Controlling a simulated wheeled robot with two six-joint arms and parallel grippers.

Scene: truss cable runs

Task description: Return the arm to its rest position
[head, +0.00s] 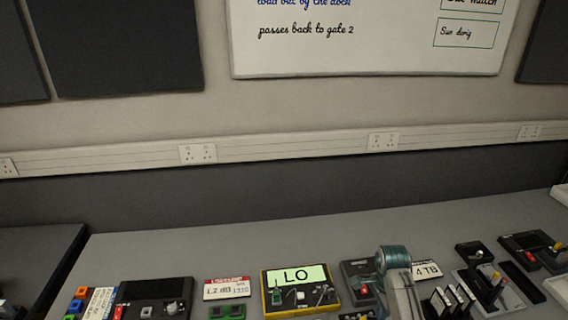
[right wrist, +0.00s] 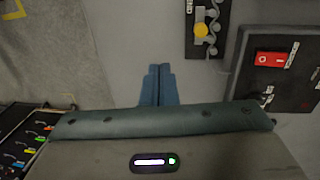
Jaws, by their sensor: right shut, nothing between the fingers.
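My right gripper (right wrist: 159,70) shows in the right wrist view with its two blue fingers together and nothing between them. It is over a bare grey surface, apart from the devices around it. In the head view, a teal and grey part of my arm (head: 394,262) rises at the lower right of centre, in front of the desk devices. The fingertips cannot be made out there. My left gripper is in neither view.
The grey desk (head: 190,252) holds a row of devices, including a yellow tester (head: 269,301) reading "LO". In the right wrist view, a dark box with a red switch (right wrist: 271,59) and a panel with a yellow knob (right wrist: 201,31) lie to the right of the fingers.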

